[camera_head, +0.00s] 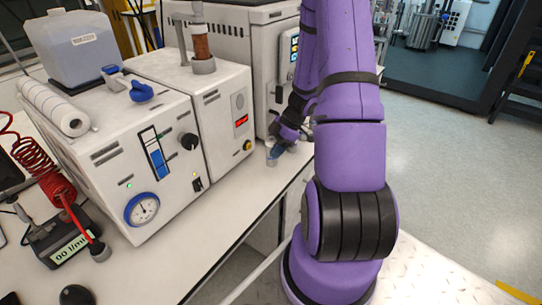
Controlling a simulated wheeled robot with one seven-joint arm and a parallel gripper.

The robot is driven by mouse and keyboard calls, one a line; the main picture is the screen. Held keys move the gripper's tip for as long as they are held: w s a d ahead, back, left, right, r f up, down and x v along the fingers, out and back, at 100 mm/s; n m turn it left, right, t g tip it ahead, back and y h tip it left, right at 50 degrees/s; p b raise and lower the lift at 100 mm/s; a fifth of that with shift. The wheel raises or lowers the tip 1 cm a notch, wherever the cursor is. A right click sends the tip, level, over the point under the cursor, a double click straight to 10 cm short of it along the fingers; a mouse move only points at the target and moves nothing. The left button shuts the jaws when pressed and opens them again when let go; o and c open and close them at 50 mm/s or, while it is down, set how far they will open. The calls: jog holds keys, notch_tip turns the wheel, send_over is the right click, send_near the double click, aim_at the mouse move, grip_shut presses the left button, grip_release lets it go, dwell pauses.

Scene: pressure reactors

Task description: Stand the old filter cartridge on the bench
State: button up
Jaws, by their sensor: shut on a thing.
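My gripper (283,143) is low over the bench (229,241), in the gap between the white units and my purple arm. It is shut on a small blue-and-grey cylindrical piece (271,158) at bench level. I cannot tell whether this is the old filter cartridge, or whether its base touches the bench. My fingers and arm hide part of it. A brown-orange cartridge (201,47) stands upright in a grey collar on top of the middle white unit (225,115).
Another unit (284,60) is close behind my gripper. A red coiled hose (30,160) lies at far left. The front bench strip is clear.

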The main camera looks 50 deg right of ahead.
jog(key=shift+w+a+f, duration=0.15)
jog(key=shift+w+f, duration=0.05)
jog(key=shift+f, duration=0.7)
jog(key=shift+w+a+f, duration=0.1)
jog(key=shift+w+f, duration=0.1)
jog(key=shift+f, duration=0.7)
jog(key=shift+f, duration=0.1)
jog(key=o, duration=1.1)
jog(key=v, duration=1.2)
